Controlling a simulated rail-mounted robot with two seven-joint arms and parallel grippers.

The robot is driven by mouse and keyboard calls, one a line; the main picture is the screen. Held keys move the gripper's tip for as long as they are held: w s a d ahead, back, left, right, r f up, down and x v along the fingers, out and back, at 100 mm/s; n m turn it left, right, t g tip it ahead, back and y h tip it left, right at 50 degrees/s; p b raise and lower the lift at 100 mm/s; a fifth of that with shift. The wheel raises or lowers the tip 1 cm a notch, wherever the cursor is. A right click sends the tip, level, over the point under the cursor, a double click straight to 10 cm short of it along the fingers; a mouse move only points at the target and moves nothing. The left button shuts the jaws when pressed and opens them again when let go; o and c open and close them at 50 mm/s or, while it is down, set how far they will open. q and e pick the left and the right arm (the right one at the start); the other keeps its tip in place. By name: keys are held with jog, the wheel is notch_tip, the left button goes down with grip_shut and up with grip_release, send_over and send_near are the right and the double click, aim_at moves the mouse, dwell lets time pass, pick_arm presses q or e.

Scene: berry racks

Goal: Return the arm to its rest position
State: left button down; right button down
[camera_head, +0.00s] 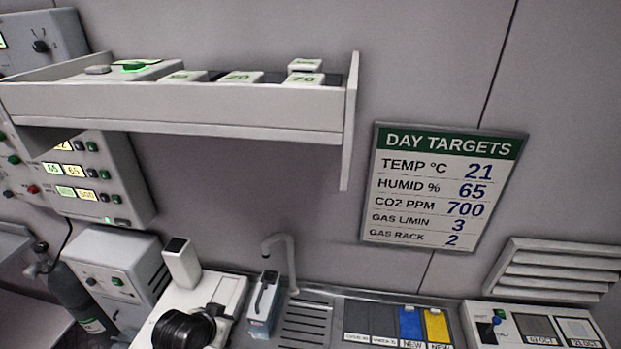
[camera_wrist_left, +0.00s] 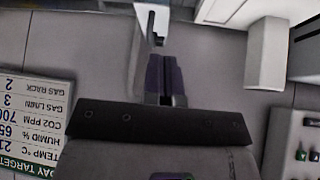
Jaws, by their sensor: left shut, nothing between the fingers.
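My left gripper (camera_wrist_left: 164,68) shows in the left wrist view, its dark fingers together and empty. It points toward the grey wall and touches nothing that I can make out. The dark wrist body fills the lower middle of that view. Neither gripper shows in the head view, and my right gripper is in neither view.
The day targets sign (camera_head: 443,187) hangs on the wall; it appears upside down in the left wrist view (camera_wrist_left: 32,128). A white shelf (camera_head: 180,106) holds small labelled blocks. Below are a tap (camera_head: 290,262), a control panel (camera_head: 98,180) and a wall vent (camera_head: 555,268).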

pick_arm(q)
jog(key=s+a+r+n+t+y, duration=0.1)
jog(key=s+a+y, duration=0.15)
jog(key=s, duration=1.35)
jog(key=s+f+g, duration=0.2)
jog(key=s+f, duration=0.1)
jog(key=s, duration=0.3)
jog(key=s+d+f+g, duration=0.1)
jog(key=s+f, duration=0.3)
jog(key=s, duration=0.3)
jog(key=s+f+g, duration=0.2)
jog(key=s+f, duration=0.1)
jog(key=s, duration=0.3)
notch_tip(320, 180, up, 20)
jog(key=p, duration=2)
jog(key=shift+w+n+t, duration=0.2)
jog(key=shift+n+t, duration=0.1)
jog(key=shift+n, duration=0.1)
